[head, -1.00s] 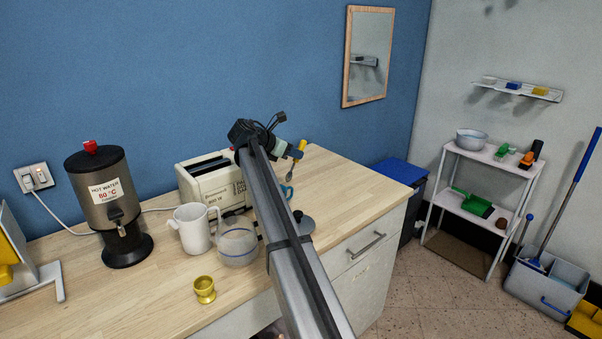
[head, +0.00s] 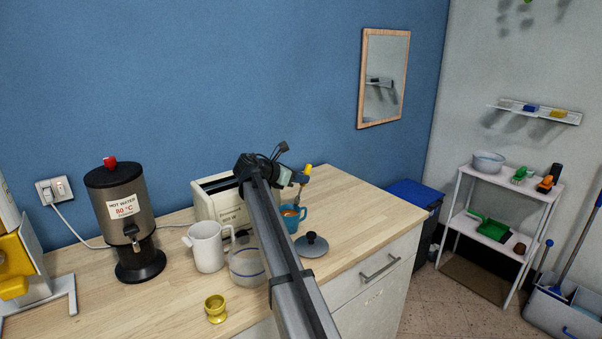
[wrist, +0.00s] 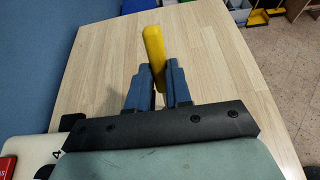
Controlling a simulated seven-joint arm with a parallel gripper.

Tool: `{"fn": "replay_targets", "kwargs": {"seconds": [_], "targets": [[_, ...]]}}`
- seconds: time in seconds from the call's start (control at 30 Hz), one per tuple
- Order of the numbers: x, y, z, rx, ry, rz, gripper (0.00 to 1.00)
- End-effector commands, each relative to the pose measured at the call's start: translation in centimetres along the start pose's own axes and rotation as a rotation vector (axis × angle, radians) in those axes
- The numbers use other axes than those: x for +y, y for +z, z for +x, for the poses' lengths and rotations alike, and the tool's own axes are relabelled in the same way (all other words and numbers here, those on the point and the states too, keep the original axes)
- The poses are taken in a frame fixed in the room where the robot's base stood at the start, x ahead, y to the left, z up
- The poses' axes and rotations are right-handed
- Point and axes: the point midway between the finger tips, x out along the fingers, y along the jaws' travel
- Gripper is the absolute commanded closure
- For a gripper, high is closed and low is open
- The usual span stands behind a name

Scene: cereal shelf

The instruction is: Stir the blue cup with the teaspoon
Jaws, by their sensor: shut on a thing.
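My gripper (head: 302,174) is shut on the yellow handle of the teaspoon (head: 307,168). In the wrist view the yellow handle (wrist: 152,45) sticks up between the two blue fingers (wrist: 158,88), slightly tilted. The blue cup (head: 294,222) stands upright on the counter below the gripper, with brownish liquid showing inside. My arm covers its left side. The spoon's thin shaft (head: 298,194) points down toward the cup's opening. The spoon's bowl cannot be made out, so I cannot tell how deep it sits. The cup is out of sight in the wrist view.
A grey round lid (head: 311,244) lies just in front of the cup. A toaster (head: 217,202), glass bowl (head: 246,267), white jug (head: 207,247), brass cup (head: 215,308) and hot-water urn (head: 125,215) stand to the left. The counter (head: 345,215) is clear to the right.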

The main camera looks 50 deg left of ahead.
Motion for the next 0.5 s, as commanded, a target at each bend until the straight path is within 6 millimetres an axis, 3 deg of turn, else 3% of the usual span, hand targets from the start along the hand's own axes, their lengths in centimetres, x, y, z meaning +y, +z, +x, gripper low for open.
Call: {"fn": "replay_targets", "kwargs": {"seconds": [0.5], "targets": [[-0.1,-3.4,0.1,0.0,0.0,-0.001,1.0]]}}
